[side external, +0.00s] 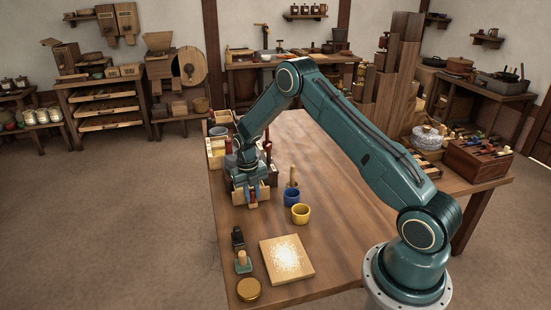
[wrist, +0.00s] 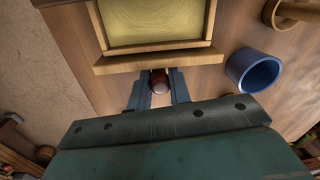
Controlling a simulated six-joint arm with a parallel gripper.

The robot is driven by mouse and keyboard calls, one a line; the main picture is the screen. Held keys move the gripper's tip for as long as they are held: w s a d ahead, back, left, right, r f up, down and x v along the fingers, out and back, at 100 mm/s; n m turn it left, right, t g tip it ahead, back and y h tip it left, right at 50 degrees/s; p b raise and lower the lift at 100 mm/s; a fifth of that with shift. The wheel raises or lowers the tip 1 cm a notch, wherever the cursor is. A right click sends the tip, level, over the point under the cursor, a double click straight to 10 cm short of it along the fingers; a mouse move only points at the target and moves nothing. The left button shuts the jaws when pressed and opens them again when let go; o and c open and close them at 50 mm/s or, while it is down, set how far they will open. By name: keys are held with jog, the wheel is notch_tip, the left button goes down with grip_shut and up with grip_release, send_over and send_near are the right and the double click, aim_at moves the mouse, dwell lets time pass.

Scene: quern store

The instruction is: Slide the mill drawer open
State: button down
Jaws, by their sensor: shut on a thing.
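The mill drawer (wrist: 153,62) is a light wooden tray with a thick front board, seen from above in the wrist view. Its yellowish floor is in view, so it stands at least partly out. A round reddish-brown knob (wrist: 159,78) sticks out from the middle of its front. My gripper (wrist: 160,88) is shut on this knob, one finger on each side. In the side view my gripper (side external: 252,197) is low at the table's left part, at the pale drawer (side external: 263,190). The mill body is mostly hidden behind my arm there.
The table's middle is clear.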

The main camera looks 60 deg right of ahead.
jog(key=shift+s+a, duration=1.35)
jog(key=shift+a, duration=0.05)
jog(key=c, duration=1.3)
grip_release()
jog(key=shift+w+a+r, duration=0.1)
jog(key=shift+r, duration=2.2)
jog(key=shift+w+a+r, duration=0.1)
jog(key=shift+a+r, duration=0.05)
jog(key=shift+r, duration=2.15)
jog(key=shift+w+a+r, duration=0.1)
jog(key=shift+r, duration=2.2)
jog(key=shift+r, duration=0.15)
